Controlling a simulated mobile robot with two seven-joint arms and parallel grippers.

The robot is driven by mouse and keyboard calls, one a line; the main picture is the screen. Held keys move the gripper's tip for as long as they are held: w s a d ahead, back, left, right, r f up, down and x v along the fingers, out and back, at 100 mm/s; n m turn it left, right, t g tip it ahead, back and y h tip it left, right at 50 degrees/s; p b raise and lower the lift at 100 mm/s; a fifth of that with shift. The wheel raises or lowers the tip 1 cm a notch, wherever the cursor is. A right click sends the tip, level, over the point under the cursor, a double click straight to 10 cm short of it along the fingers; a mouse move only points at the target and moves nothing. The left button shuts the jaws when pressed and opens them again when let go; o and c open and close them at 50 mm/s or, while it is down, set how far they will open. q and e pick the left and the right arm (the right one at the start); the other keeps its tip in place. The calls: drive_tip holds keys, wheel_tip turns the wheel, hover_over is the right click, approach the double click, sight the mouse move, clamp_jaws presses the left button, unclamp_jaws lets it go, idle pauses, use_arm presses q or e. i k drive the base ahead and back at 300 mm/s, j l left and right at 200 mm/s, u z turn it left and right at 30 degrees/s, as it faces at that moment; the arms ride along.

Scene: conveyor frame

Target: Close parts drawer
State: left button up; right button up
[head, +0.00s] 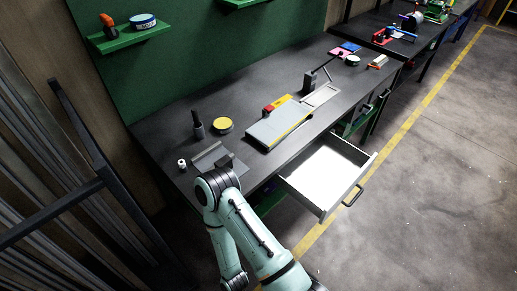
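The parts drawer (369,168) is pulled out from under the dark workbench in the head view. Its white inside shows and looks empty. A dark bar handle (353,196) is on its front panel, at the lower right. One of my arms rises from the bottom edge, left of the drawer, and bends in front of the bench's near end. It is apart from the drawer in the picture.
The workbench (262,84) carries a grey and yellow device (278,122), a yellow-topped tin (222,125), a dark upright tool (198,126) and small items. A dark metal rack (75,205) stands at the left. The floor (440,190) right of the drawer is clear.

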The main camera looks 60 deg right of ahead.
sight(320, 178)
drive_tip(key=z, duration=0.95)
drive_tip(key=k+z, duration=0.1)
drive_tip(key=z, duration=0.85)
drive_tip(key=k+z, duration=0.1)
drive_tip(key=z, duration=0.85)
drive_tip(key=k+l, duration=0.05)
